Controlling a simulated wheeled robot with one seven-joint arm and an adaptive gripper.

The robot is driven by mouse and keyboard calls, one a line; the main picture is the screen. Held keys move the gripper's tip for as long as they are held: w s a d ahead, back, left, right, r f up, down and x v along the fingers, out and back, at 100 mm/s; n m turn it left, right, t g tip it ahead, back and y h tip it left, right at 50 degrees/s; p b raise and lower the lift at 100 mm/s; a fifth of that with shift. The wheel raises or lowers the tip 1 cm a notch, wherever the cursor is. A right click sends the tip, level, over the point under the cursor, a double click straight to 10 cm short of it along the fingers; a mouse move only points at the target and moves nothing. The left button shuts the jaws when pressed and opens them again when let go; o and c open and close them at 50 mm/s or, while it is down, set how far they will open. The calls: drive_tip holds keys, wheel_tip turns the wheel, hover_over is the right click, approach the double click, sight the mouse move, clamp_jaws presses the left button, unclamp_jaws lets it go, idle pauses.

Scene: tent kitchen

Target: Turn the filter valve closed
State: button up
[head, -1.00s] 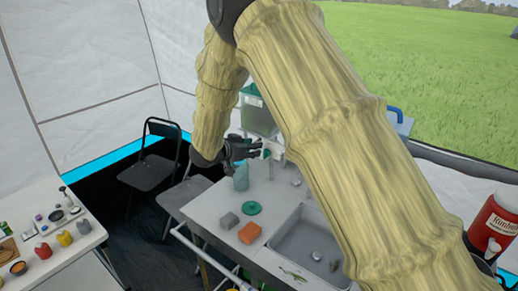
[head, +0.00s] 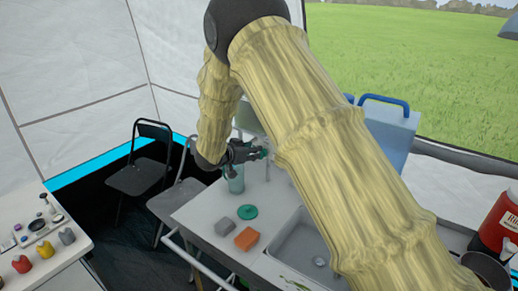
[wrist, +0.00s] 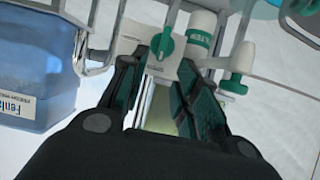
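In the wrist view, a green valve handle (wrist: 165,43) sits on a white fitting beside a white cylinder with green bands and lettering (wrist: 201,38). Another white fitting with a green part (wrist: 237,84) is at the right. My gripper (wrist: 158,66) is open; its dark, green-padded fingers are apart. The handle appears just beyond the fingertips, between them; I cannot tell whether they touch it. In the head view, my gripper (head: 245,152) is above the counter, with a small green part (head: 262,153) at its fingertips. My arm hides most of the filter there.
A teal bottle (head: 235,181) stands just below my gripper. A blue container (head: 392,130) stands behind my arm.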

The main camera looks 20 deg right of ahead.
sight(263, 153)
drive_tip(key=p+x, duration=0.1)
drive_tip(key=x, duration=0.4)
drive_tip(key=shift+w+d, duration=0.2)
drive_tip(key=shift+d, duration=0.15)
clamp_jaws()
